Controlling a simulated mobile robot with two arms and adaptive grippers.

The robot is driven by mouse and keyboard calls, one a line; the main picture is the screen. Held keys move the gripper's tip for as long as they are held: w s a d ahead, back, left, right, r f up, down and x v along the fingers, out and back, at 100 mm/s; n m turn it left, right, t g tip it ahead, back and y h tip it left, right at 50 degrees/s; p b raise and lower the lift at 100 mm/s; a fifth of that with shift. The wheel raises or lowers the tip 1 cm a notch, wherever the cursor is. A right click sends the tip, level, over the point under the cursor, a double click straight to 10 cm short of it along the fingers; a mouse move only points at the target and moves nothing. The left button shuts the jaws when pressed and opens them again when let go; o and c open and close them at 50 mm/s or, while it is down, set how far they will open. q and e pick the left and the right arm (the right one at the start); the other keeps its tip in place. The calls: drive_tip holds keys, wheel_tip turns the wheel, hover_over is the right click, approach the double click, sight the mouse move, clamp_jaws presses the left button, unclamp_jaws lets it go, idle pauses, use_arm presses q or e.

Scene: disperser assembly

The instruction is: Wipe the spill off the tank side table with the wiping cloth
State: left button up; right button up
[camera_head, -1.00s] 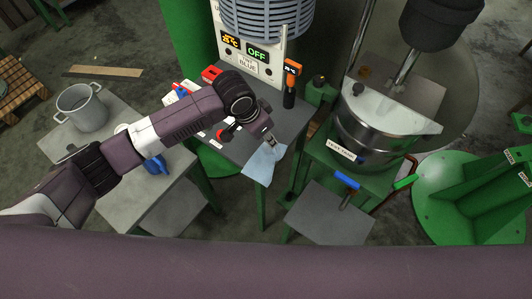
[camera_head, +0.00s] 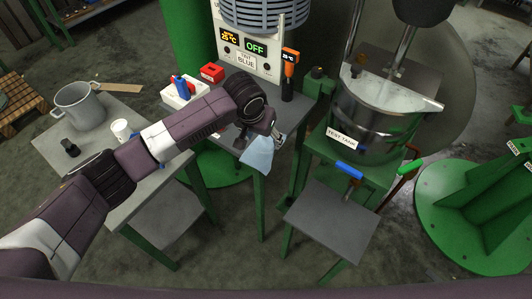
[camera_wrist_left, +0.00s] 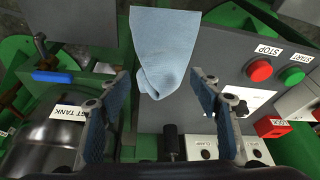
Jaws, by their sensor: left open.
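The light blue wiping cloth (camera_head: 258,153) lies at the front edge of the control table and hangs over it; it also shows in the left wrist view (camera_wrist_left: 162,45). My left gripper (camera_head: 277,137) is just above the cloth. In the left wrist view its two fingers (camera_wrist_left: 160,88) are wide apart with nothing gripped, and the cloth shows beyond and between them. The small grey table (camera_head: 325,225) stands in front of the test tank (camera_head: 370,125). I cannot make out a spill on its top. My right gripper is not in view.
A blue-handled valve (camera_head: 349,171) overhangs the small grey table. An orange-and-black handheld device (camera_head: 289,75) stands behind my gripper. The left table holds a grey pot (camera_head: 80,105) and a white cup (camera_head: 121,130). In the wrist view, red (camera_wrist_left: 260,70) and green buttons lie right of the cloth.

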sight(266, 147)
use_arm(q)
drive_tip(key=b+x, duration=0.1)
drive_tip(key=x, duration=0.2)
drive_tip(key=shift+w+f, duration=0.2)
drive_tip(key=shift+w+d+f, duration=0.1)
drive_tip(key=shift+f, duration=0.1)
drive_tip(key=shift+w+f, duration=0.1)
drive_tip(key=shift+f, duration=0.3)
drive_tip(key=shift+w+f+b, duration=0.1)
drive_tip(key=shift+f+b, duration=0.15)
drive_tip(key=shift+b, duration=0.15)
drive_tip(key=shift+s+f, duration=0.1)
drive_tip(key=shift+s, duration=0.1)
drive_tip(key=c, duration=1.5)
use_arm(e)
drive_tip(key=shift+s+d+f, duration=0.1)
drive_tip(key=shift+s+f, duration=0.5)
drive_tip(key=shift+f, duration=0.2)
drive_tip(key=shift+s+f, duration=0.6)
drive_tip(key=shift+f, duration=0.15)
use_arm(q)
clamp_jaws()
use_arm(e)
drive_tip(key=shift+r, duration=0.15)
